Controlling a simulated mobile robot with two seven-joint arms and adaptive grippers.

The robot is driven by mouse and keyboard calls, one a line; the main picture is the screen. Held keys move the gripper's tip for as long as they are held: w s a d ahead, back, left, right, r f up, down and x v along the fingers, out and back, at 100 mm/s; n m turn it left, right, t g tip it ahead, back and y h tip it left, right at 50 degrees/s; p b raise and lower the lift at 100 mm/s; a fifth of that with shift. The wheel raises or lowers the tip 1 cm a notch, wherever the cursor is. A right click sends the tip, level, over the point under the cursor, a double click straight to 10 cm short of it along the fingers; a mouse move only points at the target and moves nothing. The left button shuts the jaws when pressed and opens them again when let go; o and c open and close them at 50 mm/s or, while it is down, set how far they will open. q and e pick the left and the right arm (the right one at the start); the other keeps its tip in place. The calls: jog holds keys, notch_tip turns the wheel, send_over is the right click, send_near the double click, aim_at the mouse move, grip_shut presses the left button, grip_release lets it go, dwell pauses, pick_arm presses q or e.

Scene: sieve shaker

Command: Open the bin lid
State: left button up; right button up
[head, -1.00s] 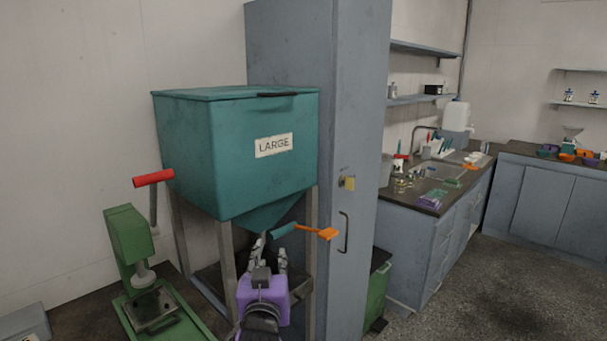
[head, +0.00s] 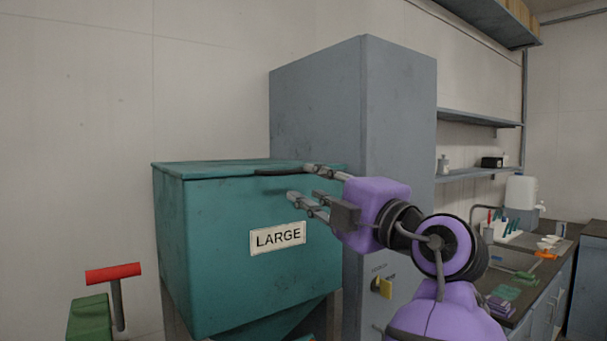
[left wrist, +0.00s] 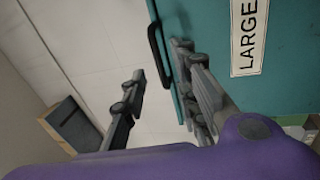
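The teal bin (head: 215,250) with a "LARGE" label (head: 277,238) stands in front of me. Its flat lid (head: 215,168) is closed. A dark handle (head: 275,172) sits at the lid's front edge, and it also shows in the left wrist view (left wrist: 155,45). My left gripper (head: 299,182) is open at the bin's top front edge, near the handle. In the left wrist view, its fingers (left wrist: 160,65) are spread, with the handle between or just beyond their tips. Contact cannot be told. My right gripper is not in view.
A tall grey cabinet (head: 400,100) stands right beside the bin, behind my left arm. A green press with a red handle (head: 113,273) is at the lower left. A sink counter (head: 535,300) with small items is on the right. Space above the lid is clear.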

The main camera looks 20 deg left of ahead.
aim_at(291, 173)
pick_arm(q)
jog(key=x, duration=0.2)
jog(key=p+x, duration=0.1)
jog(key=x, duration=0.1)
jog(key=p+x, duration=0.1)
jog(key=x, duration=0.1)
jog(key=shift+s+a+r, duration=0.2)
jog(key=shift+s+r, duration=0.05)
jog(key=shift+r, duration=0.05)
jog(key=shift+w+a, duration=0.2)
jog(key=shift+a, duration=0.1)
jog(key=shift+w+a, duration=0.1)
jog(key=shift+a, duration=0.1)
jog(key=shift+w+f, duration=0.1)
jog(key=shift+w, duration=0.1)
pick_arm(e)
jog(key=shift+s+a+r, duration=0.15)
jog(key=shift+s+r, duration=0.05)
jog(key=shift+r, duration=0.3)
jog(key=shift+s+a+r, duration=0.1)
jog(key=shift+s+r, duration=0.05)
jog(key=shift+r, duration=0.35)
pick_arm(q)
grip_shut()
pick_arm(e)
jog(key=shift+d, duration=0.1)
